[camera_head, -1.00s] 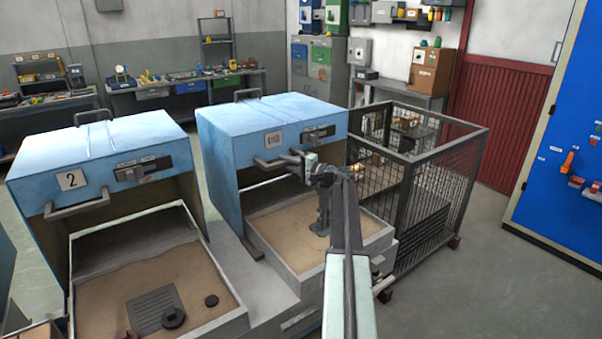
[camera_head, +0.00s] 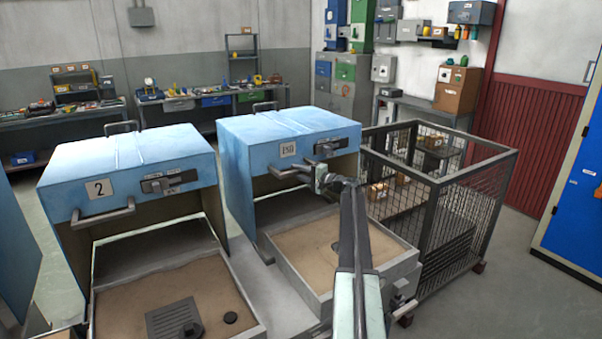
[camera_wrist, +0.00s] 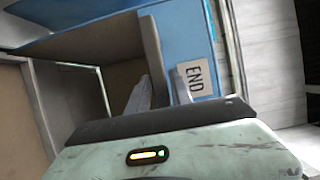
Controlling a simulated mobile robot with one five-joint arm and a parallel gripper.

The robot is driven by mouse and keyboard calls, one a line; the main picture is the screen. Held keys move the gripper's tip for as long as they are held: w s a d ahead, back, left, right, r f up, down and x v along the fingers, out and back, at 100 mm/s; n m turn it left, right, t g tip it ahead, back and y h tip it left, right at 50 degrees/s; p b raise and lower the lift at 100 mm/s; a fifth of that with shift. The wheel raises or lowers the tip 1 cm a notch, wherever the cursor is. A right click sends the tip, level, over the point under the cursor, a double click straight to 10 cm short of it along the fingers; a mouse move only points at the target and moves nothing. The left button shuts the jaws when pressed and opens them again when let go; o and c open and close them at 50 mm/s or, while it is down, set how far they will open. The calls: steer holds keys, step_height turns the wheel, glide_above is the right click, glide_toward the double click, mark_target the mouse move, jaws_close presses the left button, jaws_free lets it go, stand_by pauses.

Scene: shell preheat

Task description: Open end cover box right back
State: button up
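The right box has a blue cover (camera_head: 255,130) with a grey bar handle (camera_head: 284,172) on its front and a small label (camera_head: 288,149). The cover stands above a sand-filled tray (camera_head: 393,272), with an open gap at the front. My gripper (camera_head: 318,179) is at the right end of the handle, close to the cover's front. I cannot tell whether it touches the handle.
A second blue box (camera_head: 130,165) marked 2 stands to the left, its tray holding a dark grate (camera_head: 172,318). A wire-mesh cage (camera_head: 478,190) stands close on the right. Open floor (camera_head: 505,290) lies beyond it.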

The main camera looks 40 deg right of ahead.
steer(key=shift+o, duration=0.6)
steer(key=shift+s+d, duration=0.2)
steer(key=shift+s, duration=0.05)
steer(key=v, duration=0.7)
steer(key=shift+s, duration=0.2)
